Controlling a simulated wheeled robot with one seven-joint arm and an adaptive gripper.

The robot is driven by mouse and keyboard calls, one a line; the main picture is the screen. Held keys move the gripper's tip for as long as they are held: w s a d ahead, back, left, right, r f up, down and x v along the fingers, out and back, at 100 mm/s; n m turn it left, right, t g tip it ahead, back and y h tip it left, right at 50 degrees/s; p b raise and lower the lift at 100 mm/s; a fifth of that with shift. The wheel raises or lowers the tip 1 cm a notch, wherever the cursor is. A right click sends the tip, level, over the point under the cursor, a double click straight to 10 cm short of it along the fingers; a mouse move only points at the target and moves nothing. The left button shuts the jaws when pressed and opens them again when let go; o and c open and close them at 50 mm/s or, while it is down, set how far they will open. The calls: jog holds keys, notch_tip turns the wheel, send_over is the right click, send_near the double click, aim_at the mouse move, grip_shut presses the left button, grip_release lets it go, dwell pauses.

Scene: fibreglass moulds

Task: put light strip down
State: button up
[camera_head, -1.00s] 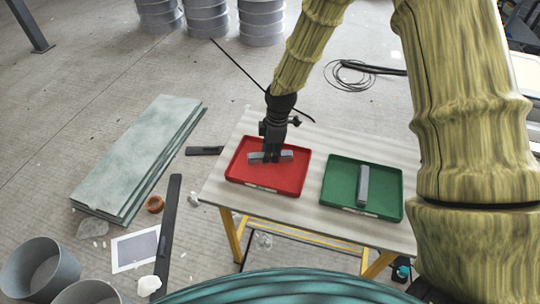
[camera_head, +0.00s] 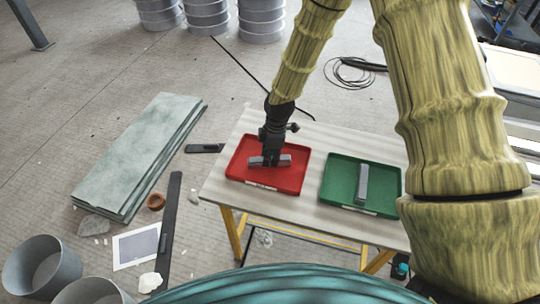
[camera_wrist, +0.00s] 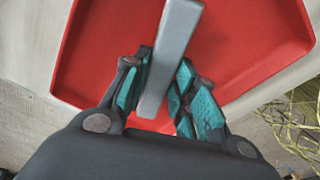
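A grey bar, which I take to be the light strip (camera_head: 284,160), is at the red tray (camera_head: 297,183). My gripper (camera_head: 269,160) points down over this tray with its fingers on either side of the bar's middle. In the wrist view the bar (camera_wrist: 174,45) runs between the two teal-padded fingers (camera_wrist: 163,75), which appear to close against its sides. The tray floor (camera_wrist: 235,50) is right behind it. I cannot tell whether the bar touches the floor. A similar grey bar (camera_head: 362,184) lies in the green tray (camera_head: 336,185) to the right.
Both trays stand on a pale table (camera_head: 312,213) with yellow legs, with a narrow gap between them. A dark flat tool (camera_head: 204,148) is left of the table. Stacked green-grey boards (camera_head: 140,155) lie on the floor farther left. A black cable coil (camera_head: 350,72) lies behind the table.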

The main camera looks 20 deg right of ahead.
jog(key=o, duration=0.3)
jog(key=shift+r, duration=0.1)
jog(key=r, duration=0.4)
jog(key=d+r+b, duration=0.1)
jog(key=r, duration=0.7)
jog(key=shift+s+d+b, duration=0.15)
jog(key=shift+d+b, duration=0.05)
jog(key=shift+b, duration=0.15)
